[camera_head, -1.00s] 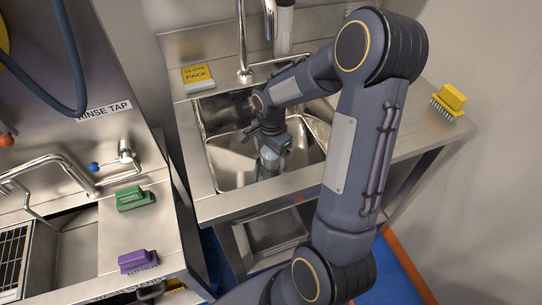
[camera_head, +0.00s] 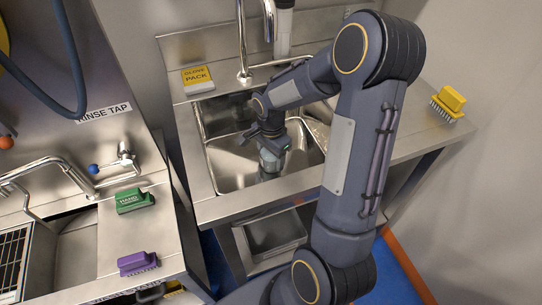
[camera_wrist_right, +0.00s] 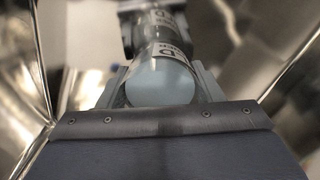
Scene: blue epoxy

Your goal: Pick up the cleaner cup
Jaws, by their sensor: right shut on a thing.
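The cleaner cup (camera_wrist_right: 160,80) is a pale blue-grey cylinder with a printed label, only partly readable, in the right wrist view. It lies between the two fingers of my right gripper (camera_wrist_right: 158,95), which is shut on it. In the head view the cup (camera_head: 270,162) shows below my right gripper (camera_head: 268,148), inside the steel sink (camera_head: 230,172). The arm and gripper hide part of the cup and of the basin. I cannot tell whether the cup touches the sink floor. My left gripper is not in view.
A tall faucet (camera_head: 242,50) rises behind the sink. Green (camera_head: 134,199) and purple (camera_head: 138,262) brushes lie on the left counter.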

